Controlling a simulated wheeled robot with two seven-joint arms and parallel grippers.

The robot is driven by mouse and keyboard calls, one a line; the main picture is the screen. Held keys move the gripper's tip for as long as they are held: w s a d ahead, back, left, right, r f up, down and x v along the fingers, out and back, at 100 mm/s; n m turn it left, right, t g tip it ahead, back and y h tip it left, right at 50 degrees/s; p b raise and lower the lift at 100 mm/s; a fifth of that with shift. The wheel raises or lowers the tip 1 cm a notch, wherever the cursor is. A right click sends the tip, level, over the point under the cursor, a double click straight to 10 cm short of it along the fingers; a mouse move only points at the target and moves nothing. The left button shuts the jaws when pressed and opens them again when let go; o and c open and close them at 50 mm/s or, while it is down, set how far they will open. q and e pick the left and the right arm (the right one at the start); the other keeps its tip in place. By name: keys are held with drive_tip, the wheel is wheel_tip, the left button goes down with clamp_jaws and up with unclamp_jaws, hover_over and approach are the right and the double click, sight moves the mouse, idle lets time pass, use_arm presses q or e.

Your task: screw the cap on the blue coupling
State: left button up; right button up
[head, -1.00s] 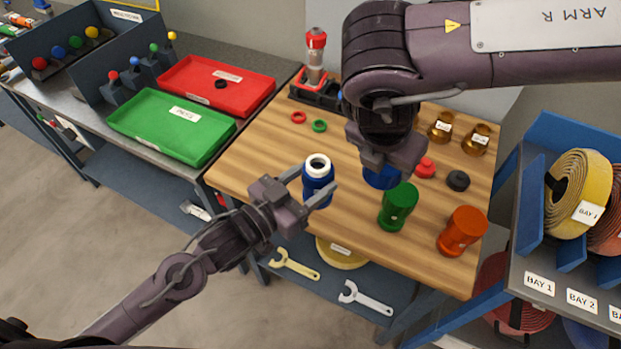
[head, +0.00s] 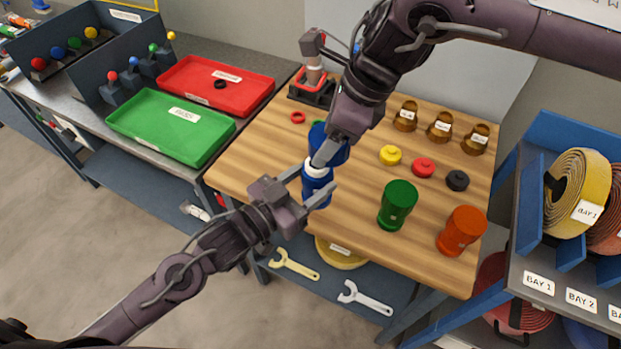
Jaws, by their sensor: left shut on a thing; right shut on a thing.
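The blue coupling (head: 316,192) stands upright with a white ring at its top, at the front left of the wooden table. My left gripper (head: 318,198) is shut on its body from the lower left. My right gripper (head: 328,150) is shut on a blue piece (head: 319,136), which I take to be the cap. That piece shows just above and behind the coupling's top in the picture, partly hidden by a right finger. The finger also covers part of the white ring. I cannot tell whether cap and coupling touch.
A green cylinder (head: 398,206) and an orange cylinder (head: 462,231) stand to the right. Yellow (head: 390,155), red (head: 423,167) and black (head: 457,180) caps lie behind them. Labelled brass cups (head: 440,127) are at the back. Green (head: 170,127) and red (head: 215,85) trays are left.

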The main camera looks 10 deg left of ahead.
sight(307, 164)
drive_tip(key=a+n, duration=0.1)
drive_tip(key=n, duration=0.1)
drive_tip(key=a+r+n+g, duration=0.1)
drive_tip(key=shift+n+g, duration=0.3)
drive_tip(key=shift+n, duration=0.1)
drive_tip(key=shift+d, duration=0.1)
drive_tip(key=shift+f, duration=2.05)
drive_tip(key=shift+s, duration=0.1)
drive_tip(key=shift+r, duration=0.15)
drive_tip(key=shift+f, duration=0.95)
drive_tip(key=shift+f, duration=0.8)
